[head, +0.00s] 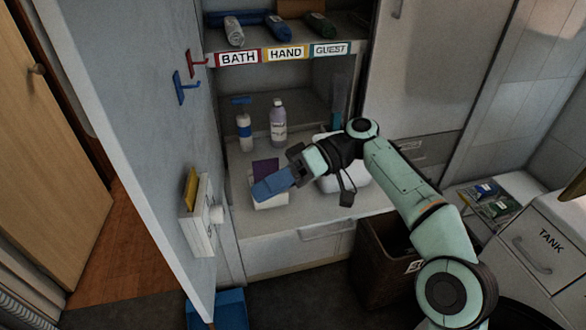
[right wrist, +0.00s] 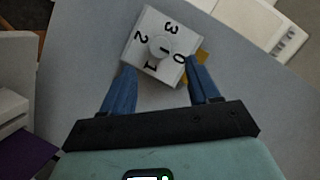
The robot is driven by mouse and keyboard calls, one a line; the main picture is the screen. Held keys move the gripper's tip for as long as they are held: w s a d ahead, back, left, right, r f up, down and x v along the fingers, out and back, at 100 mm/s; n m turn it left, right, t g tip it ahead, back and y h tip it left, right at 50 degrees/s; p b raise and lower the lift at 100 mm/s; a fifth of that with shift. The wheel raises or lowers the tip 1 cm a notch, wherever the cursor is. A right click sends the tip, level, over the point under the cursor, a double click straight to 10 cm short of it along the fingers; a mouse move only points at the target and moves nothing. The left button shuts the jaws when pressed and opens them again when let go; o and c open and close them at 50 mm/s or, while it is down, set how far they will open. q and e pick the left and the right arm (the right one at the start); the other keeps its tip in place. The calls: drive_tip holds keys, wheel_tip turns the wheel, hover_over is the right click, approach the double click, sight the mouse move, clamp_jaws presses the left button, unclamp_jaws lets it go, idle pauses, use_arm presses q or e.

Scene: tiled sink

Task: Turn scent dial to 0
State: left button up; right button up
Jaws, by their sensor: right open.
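The scent dial is a white box with a round white knob (right wrist: 161,47) on its face. The numbers 0, 1, 2 and 3 are printed around the knob. A short dark mark shows on the knob, but I cannot tell surely which number it points to. In the head view the dial box (head: 197,222) is mounted on the grey panel at left, its knob facing right. My right gripper (head: 257,190) is open and empty, its blue fingers apart from the box. In the right wrist view the fingers (right wrist: 160,66) reach toward the box's near side. My left gripper is not in view.
Red (head: 194,64) and blue (head: 180,88) hooks are higher on the panel (head: 140,90). Bottles (head: 278,122) stand on the shelf, right of the panel. A brown bin (head: 385,262) stands below my right arm.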

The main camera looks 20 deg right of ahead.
use_arm(q)
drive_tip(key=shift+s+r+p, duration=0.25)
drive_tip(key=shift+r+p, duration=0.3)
drive_tip(key=shift+p, duration=0.05)
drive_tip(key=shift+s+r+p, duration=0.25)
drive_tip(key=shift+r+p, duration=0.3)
use_arm(e)
drive_tip(key=v, duration=0.6)
drive_tip(key=shift+d, duration=0.35)
